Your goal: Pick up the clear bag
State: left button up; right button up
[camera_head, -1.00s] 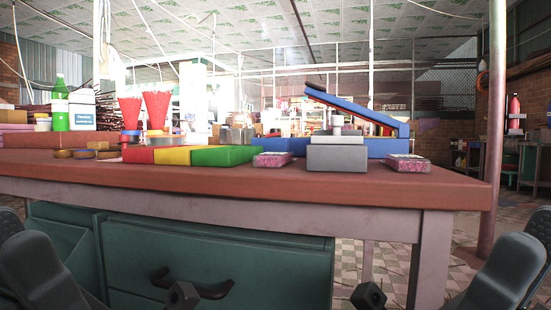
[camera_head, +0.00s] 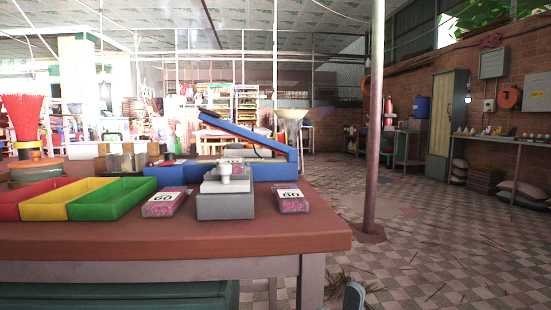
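Two small clear-looking bags with pink contents and white number labels lie on the brown-red table (camera_head: 180,243). The left bag (camera_head: 165,203) lies between the green tray and a grey device. The right bag (camera_head: 291,199) lies just right of the grey device, near the table's right end. A similar pale labelled item (camera_head: 233,161) shows partly behind the top of the grey device; I cannot tell what it is. Neither of my grippers shows; only a small grey part of mine pokes in at the bottom edge.
The grey device (camera_head: 225,205) stands between the bags, with a blue sloped stand (camera_head: 250,135) behind. Red, yellow (camera_head: 68,203) and green trays (camera_head: 110,199) sit on the left. A pole (camera_head: 374,120) rises beyond the table's right end. Tiled floor on the right is mostly open.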

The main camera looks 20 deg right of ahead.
aim_at(289, 199)
jog(key=u, duration=1.55)
jog(key=k, duration=1)
jog(key=z, duration=1.6)
jog(key=i, duration=0.5)
jog(key=u, duration=0.05)
